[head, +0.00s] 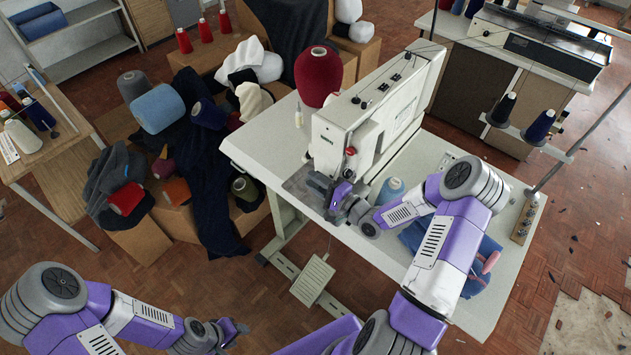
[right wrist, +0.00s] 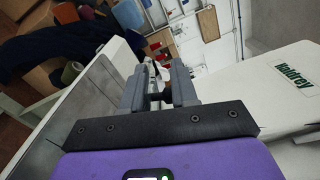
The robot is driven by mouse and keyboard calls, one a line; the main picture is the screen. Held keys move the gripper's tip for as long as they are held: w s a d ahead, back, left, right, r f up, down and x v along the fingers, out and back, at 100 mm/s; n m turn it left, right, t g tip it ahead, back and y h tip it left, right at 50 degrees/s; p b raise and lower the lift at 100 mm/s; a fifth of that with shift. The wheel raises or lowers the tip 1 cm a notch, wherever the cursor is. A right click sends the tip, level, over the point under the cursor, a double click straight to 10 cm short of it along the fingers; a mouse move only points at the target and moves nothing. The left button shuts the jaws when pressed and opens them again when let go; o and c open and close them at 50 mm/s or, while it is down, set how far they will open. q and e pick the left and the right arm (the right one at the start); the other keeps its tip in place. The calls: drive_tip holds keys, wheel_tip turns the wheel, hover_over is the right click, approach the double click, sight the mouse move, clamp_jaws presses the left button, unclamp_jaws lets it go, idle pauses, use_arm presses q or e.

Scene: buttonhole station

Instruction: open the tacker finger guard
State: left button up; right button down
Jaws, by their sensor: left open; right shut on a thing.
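The tacker (head: 350,125) is a white sewing machine on a pale worktable, with a red button on its near end. My right gripper (head: 322,188) is at the sewing end, low by the needle area, and shut on a small part there. The finger guard is mostly hidden by the gripper and cannot be made out clearly. In the right wrist view the gripper's two grey fingers (right wrist: 159,88) stand close together, with the tacker's white body (right wrist: 285,85) on the right. My left gripper (head: 237,329) is open and empty, low over the floor, away from the table.
The white worktable (head: 262,140) carries a dark red yarn cone (head: 318,75), a pale blue cone (head: 391,190) and blue cloth (head: 413,237) near my right arm. A foot pedal (head: 313,280) is below. Boxes with cones and dark cloth stand left of the table.

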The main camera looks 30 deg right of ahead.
drive_tip(key=shift+r, duration=0.1)
drive_tip(key=c, duration=1)
unclamp_jaws()
drive_tip(key=v, duration=0.7)
drive_tip(key=shift+s, duration=0.3)
drive_tip(key=shift+d, duration=0.15)
